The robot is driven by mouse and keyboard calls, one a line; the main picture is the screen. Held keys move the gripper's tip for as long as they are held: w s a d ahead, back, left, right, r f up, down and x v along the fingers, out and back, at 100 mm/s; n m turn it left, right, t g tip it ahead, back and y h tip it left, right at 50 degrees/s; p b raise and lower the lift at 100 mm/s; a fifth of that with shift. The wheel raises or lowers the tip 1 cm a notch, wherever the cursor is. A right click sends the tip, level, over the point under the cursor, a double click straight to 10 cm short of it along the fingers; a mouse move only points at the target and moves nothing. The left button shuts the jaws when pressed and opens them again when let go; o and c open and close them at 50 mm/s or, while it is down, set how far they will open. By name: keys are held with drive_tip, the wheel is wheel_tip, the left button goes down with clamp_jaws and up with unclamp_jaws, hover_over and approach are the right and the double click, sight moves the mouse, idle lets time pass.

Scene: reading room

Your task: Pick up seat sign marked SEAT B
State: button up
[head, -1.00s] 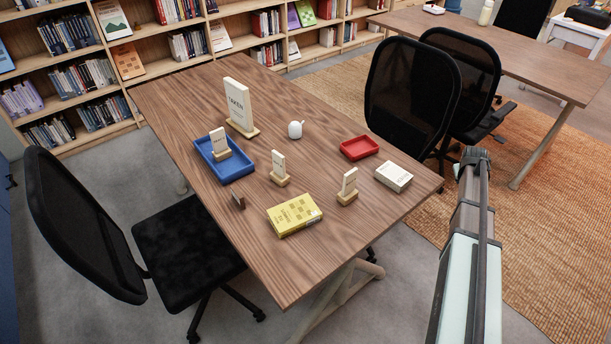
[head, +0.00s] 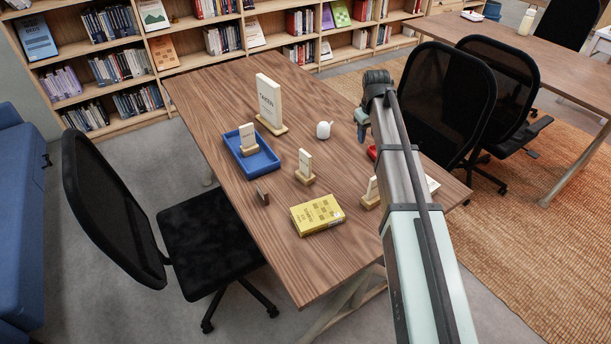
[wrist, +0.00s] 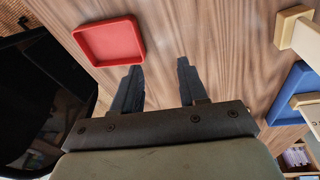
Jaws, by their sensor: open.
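Small cream seat signs on wooden bases stand on the table. One stands in the blue tray (head: 262,166), one at mid-table (head: 305,168), and one at the right (head: 371,190), partly hidden by my arm. Their lettering is too small to read, so I cannot tell which is SEAT B. A larger sign (head: 268,100) reading TAKEN stands at the back. My gripper (head: 362,132) is over the table's right side, near the red tray. In the wrist view my gripper (wrist: 159,68) is open and empty, its fingers apart over bare wood.
The red tray (wrist: 108,42) is just left of the fingers in the wrist view. A white rounded object (head: 324,130), a yellow box (head: 318,215) and a small dark brown piece (head: 262,197) are also on the table. Black chairs (head: 455,95) stand beside it.

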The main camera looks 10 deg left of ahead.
drive_tip(key=s+a+r+n, duration=0.1)
drive_tip(key=s+a+r, duration=0.1)
drive_tip(key=a, duration=0.4)
drive_tip(key=s+a+r+n+g, duration=0.1)
drive_tip(key=s+a+r, duration=0.1)
drive_tip(key=s+a, duration=0.3)
drive_tip(key=s+a+r+n+g, duration=0.1)
drive_tip(key=s+a+r, duration=0.1)
drive_tip(key=a, duration=0.5)
drive_tip(key=shift+s+a+r, duration=0.1)
drive_tip(key=shift+s+r, duration=0.25)
drive_tip(key=shift+s, duration=0.4)
hover_over(305, 173)
drive_tip(key=f, duration=0.6)
drive_tip(key=shift+w+f, duration=0.2)
drive_tip(key=shift+f, duration=0.05)
drive_tip(key=shift+w+f, duration=0.2)
drive_tip(key=shift+f, duration=3.2)
clamp_jaws()
